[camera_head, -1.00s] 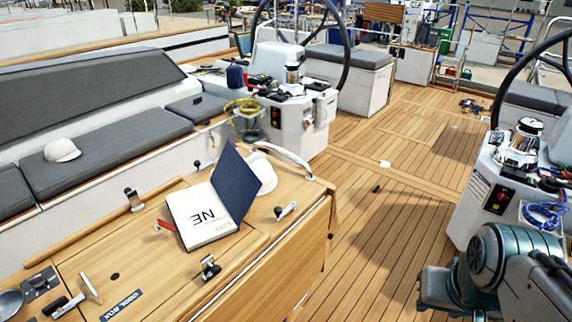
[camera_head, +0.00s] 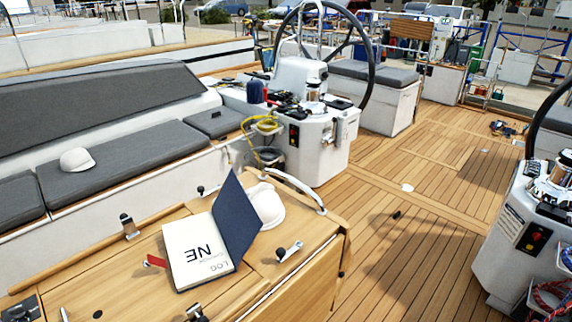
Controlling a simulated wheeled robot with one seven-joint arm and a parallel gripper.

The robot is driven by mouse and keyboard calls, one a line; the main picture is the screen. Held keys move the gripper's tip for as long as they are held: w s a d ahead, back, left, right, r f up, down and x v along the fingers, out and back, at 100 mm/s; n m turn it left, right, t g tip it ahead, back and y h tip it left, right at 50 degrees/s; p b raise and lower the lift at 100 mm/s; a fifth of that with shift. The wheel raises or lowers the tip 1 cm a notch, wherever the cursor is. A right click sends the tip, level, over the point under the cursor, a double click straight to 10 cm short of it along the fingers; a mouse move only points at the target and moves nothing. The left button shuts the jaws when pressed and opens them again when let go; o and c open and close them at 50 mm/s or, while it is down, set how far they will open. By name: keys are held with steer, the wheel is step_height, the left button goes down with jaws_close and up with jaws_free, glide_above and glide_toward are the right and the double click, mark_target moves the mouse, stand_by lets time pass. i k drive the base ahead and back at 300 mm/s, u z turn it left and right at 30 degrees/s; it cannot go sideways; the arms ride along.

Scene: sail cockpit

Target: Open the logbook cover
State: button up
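The logbook (camera_head: 197,251) lies on the wooden cockpit table (camera_head: 130,276). Its white page reads "LOG" and "NE", seen turned around. Its dark blue cover (camera_head: 237,214) stands up steeply along the page's right side, leaning to the right. A red ribbon or tab (camera_head: 155,261) sticks out at the book's left edge. My gripper is not in this view, so I cannot see whether it is open or shut.
A white cap or helmet (camera_head: 268,205) sits right behind the cover. Metal fittings (camera_head: 289,252) lie on the table. A grey cushioned bench (camera_head: 120,170) with another white cap (camera_head: 77,160) runs along the left. The steering pedestal (camera_head: 315,150) stands behind. Wooden deck (camera_head: 400,240) is mostly clear at right.

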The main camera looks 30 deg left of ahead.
mark_target(238, 223)
steer(key=u, duration=0.35)
steer(key=i, duration=0.9)
steer(key=u, duration=1.2)
steer(key=i, duration=0.5)
steer(key=u, duration=0.55)
